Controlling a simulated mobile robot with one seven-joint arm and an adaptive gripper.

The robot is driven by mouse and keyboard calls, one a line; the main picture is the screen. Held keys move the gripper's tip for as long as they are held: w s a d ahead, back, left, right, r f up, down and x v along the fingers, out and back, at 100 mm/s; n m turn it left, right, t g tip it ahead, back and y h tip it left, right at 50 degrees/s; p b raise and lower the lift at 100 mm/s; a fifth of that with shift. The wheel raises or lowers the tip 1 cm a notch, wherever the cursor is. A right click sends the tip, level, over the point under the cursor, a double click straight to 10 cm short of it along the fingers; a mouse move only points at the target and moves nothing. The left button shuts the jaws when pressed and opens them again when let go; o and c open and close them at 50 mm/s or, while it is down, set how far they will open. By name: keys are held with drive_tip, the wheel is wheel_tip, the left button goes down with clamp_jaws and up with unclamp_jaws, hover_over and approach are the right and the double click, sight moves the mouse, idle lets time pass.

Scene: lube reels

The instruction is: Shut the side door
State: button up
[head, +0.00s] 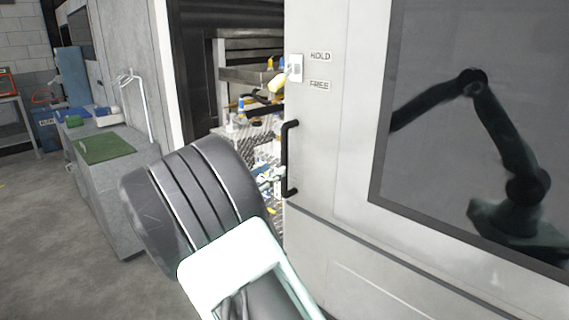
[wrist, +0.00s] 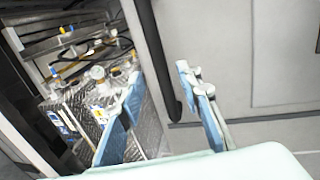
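The side door (head: 335,150) is a pale grey panel with a large dark window. It stands open, with a gap along its left edge. Its black upright bar handle (head: 290,158) is near that edge and also shows in the wrist view (wrist: 152,50). My gripper (head: 271,174) is just left of the handle's lower half, its fingers partly hidden by my wrist. In the wrist view my gripper (wrist: 160,80) is open, with blue fingers apart and the handle showing between them. I cannot tell whether the tips reach around the bar. No contact is clear.
Through the gap shows a machine interior with a metal shelf (head: 250,75) and bright metal parts. A switch (head: 295,67) sits above the handle beside HOLD and FREE labels. A grey bench (head: 115,175) with a green mat (head: 105,148) stands left. Floor is clear at lower left.

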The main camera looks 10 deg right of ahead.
sight(282, 164)
drive_tip(key=x, duration=0.7)
drive_tip(key=shift+w+d, duration=0.1)
drive_tip(key=shift+w, duration=0.1)
drive_tip(key=shift+c, duration=0.5)
clamp_jaws()
